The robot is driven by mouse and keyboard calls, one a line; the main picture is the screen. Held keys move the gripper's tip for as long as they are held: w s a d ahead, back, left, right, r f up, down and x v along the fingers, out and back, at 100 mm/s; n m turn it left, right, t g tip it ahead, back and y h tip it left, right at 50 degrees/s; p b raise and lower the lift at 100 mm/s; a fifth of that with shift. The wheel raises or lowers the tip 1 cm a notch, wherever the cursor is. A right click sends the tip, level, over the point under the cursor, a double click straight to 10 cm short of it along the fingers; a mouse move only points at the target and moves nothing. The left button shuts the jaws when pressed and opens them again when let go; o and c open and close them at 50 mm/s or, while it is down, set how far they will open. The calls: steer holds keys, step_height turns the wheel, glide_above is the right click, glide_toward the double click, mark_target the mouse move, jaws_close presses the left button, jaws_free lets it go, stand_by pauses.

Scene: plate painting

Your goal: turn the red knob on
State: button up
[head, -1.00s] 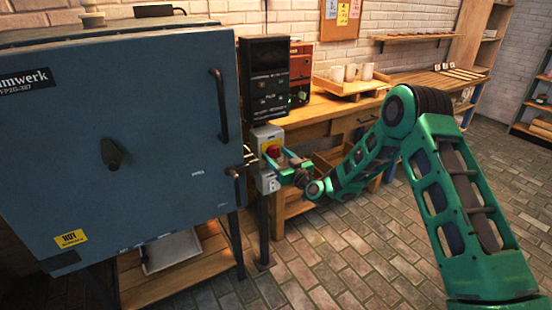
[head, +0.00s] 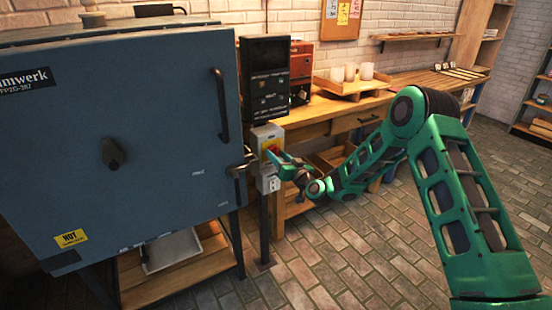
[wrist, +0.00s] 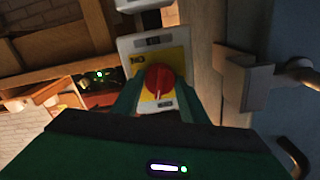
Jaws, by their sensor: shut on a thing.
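The red knob (wrist: 160,77) sits on a yellow plate (wrist: 176,58) on the front of a pale switch box (wrist: 130,44). In the wrist view a light mark on the knob points toward the lower edge of the picture. My gripper (wrist: 157,98) has one green finger on each side of the knob and is shut on it. In the head view my gripper (head: 279,158) reaches the switch box (head: 268,132) from the right and hides most of the knob.
A large blue kiln (head: 150,190) with a door handle (head: 219,105) stands just left of the box. A dark control unit (head: 265,80) is above it. A wooden bench (head: 330,118) with a tray of cups (head: 352,88) is behind. The brick floor is clear in front.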

steer(key=m, duration=1.1)
steer(key=shift+d+f+m, duration=0.1)
steer(key=shift+d+m, duration=0.05)
steer(key=shift+m, duration=1.45)
steer(key=shift+f, duration=0.1)
steer(key=o, duration=1)
steer(key=shift+o, duration=0.2)
steer(key=shift+s, duration=0.2)
steer(key=v, duration=1)
steer(key=shift+d, duration=0.25)
